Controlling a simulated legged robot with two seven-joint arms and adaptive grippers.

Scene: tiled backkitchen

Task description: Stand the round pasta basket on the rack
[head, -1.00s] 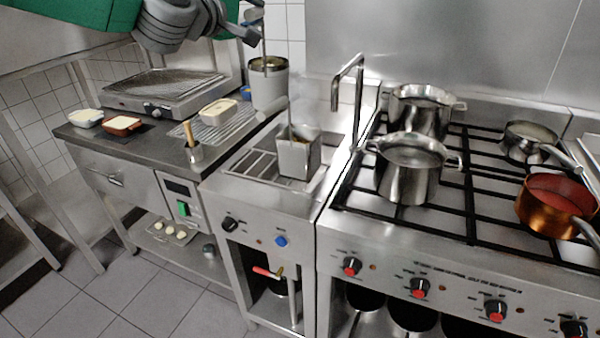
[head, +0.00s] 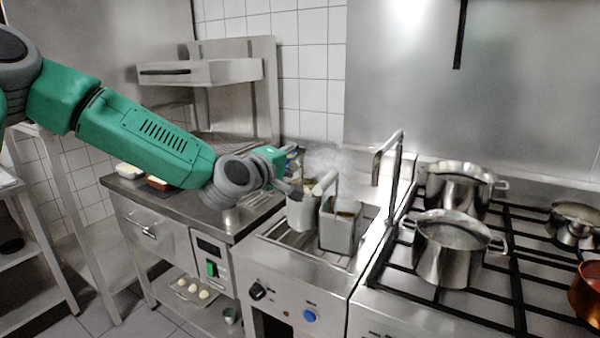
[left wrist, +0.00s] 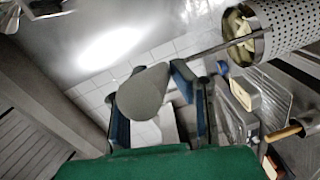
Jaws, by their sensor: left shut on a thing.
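My left gripper (head: 285,180) is shut on the grey handle (left wrist: 145,92) of the round pasta basket. The basket (head: 302,213) is a pale cylinder just left of the square basket in the head view. The left wrist view shows its perforated wall (left wrist: 290,25) and pasta inside. The square basket (head: 340,232) stands in the cooker well, its grey handle overlapping the round basket's side. A barred metal rack (head: 290,238) lies in the well, below the round basket in the picture. I cannot tell whether the basket touches it. My right gripper is out of view.
A ribbed drain tray (head: 262,203) lies on the counter left of the well. A tap (head: 396,170) rises on the right. Steel pots (head: 450,250) stand on the stove. White steam (head: 330,160) hangs behind the baskets.

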